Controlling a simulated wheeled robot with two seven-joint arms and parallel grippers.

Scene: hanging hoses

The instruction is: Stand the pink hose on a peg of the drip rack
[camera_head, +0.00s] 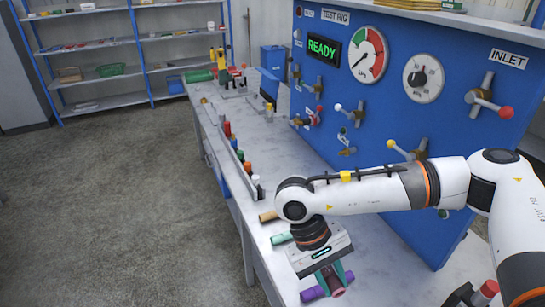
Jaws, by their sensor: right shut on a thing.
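My right gripper (328,277) points down over the near end of the bench, its fingers shut on a short dusty-pink piece, the pink hose (333,285). The fingers and gripper body hide part of the hose. I cannot tell whether it touches the bench. A purple hose (311,294) lies right beside it, partly behind the gripper. A line of upright coloured pieces along the bench's left edge, including an orange one (240,155), looks like the drip rack; which pegs are free is too small to tell. My left gripper is not in view.
A teal hose (281,239) and a tan hose (267,216) lie near the bench's left edge. The blue test rig panel (440,190) with valves and gauges stands along the right. The bench top (300,150) between is mostly clear. A shelf unit (100,75) stands far left.

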